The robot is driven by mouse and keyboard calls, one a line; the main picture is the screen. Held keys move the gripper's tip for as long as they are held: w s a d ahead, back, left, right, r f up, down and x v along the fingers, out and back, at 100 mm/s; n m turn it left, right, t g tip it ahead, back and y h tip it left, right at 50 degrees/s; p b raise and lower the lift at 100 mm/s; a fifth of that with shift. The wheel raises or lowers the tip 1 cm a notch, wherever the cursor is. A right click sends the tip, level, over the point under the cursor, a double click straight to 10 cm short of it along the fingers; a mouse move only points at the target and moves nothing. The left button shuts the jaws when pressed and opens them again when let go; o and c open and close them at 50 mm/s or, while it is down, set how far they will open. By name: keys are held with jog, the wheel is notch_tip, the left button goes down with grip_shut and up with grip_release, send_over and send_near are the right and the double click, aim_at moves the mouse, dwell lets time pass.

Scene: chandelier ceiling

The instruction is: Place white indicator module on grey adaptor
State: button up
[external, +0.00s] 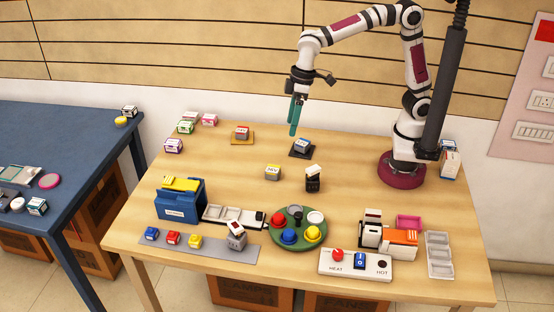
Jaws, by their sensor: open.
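My gripper (295,128), with teal fingers, points down above the back middle of the table and holds nothing that I can see. It is open, though its fingers overlap in this view. Below and right of it, a white and blue block (302,144) sits on a dark grey square base (300,153). A white round cap (316,217) sits on a green round tray (286,242) among red, blue and yellow caps. I cannot tell for certain which piece is the white indicator module or which is the grey adaptor.
A yellow-topped block (273,173) and a black block with a white top (313,179) stand mid-table. A red-topped block (242,132) is on a tan base. A blue box (181,201) stands left; a white button panel (355,264) lies in front.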

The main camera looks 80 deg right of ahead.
jog(key=s+d+f+m+g, duration=0.1)
jog(key=s+d+m, duration=0.3)
jog(key=s, duration=0.8)
jog(key=s+d+f+m+g, duration=0.1)
jog(key=s+d+m, duration=0.3)
jog(key=s+d, duration=0.5)
jog(key=s+f, duration=0.1)
jog(key=s, duration=0.2)
jog(key=shift+s+d+f, duration=0.15)
jog(key=shift+s+f, duration=0.05)
jog(key=shift+f, duration=0.1)
